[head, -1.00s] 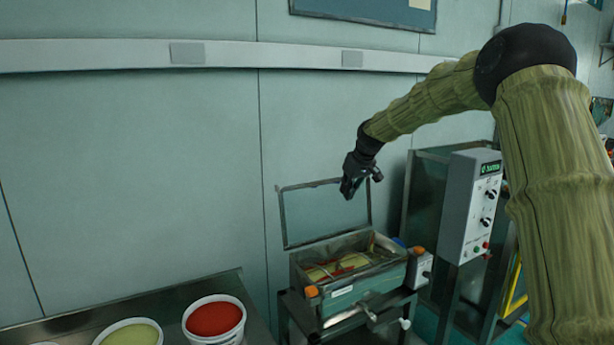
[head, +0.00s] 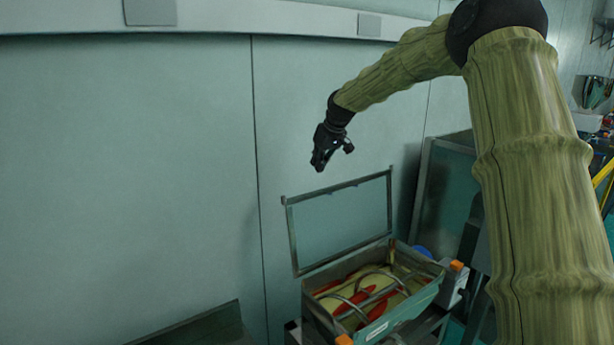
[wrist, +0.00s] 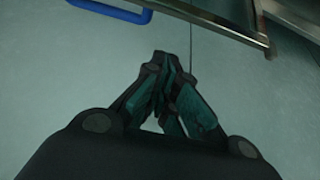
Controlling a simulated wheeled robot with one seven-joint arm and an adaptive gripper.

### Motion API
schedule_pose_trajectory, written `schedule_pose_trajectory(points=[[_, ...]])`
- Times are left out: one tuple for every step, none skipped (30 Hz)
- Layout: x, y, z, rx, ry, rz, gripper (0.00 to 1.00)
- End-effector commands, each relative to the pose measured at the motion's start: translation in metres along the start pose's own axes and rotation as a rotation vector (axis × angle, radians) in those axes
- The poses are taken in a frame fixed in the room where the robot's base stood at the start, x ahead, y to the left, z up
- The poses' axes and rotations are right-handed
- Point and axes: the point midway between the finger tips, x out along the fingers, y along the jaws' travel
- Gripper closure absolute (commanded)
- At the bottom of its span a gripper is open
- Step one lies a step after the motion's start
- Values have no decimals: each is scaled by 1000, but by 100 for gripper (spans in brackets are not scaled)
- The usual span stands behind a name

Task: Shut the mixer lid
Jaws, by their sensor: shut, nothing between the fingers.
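The mixer lid (head: 390,210) is a clear panel in a thin metal frame, standing upright and open at the back edge of the mixer (head: 405,318). The mixer is a metal box with curved mixing bars and red and yellow contents inside. My gripper (head: 319,165) is shut and empty, pointing down above the lid's top edge and apart from it in the head view. In the wrist view my gripper (wrist: 172,62) shows its fingers together, with a metal edge and a blue handle-like bar (wrist: 112,10) beyond them.
The wall (head: 150,160) stands behind the mixer. A dark bench edge (head: 205,328) is at the lower left. A framed stand (head: 445,190) is close at the mixer's right. The space left of the lid is clear.

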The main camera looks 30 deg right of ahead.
Motion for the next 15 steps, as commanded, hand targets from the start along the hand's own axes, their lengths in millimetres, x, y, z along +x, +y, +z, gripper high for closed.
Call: schedule_pose_trajectory(points=[[-1, 1, 2, 1, 1, 0, 100], [0, 1, 2, 2, 1, 0, 100], [2, 1, 3, 2, 2, 0, 100], [4, 1, 3, 1, 2, 0, 100], [7, 1, 3, 1, 2, 0, 100], [13, 0, 2, 1, 1, -1, 100], [18, 0, 1, 1, -1, -1, 100], [24, 0, -1, 1, -1, -1, 100], [32, 0, -3, 0, -3, -1, 100], [38, 0, -4, 0, -5, -1, 100], [44, 0, -5, 0, -6, -1, 100], [51, -1, -6, 0, -7, -2, 100], [56, -2, -6, -1, -9, -3, 100], [62, -2, -7, -1, -10, -3, 100], [67, -3, -8, -2, -10, -3, 100]])
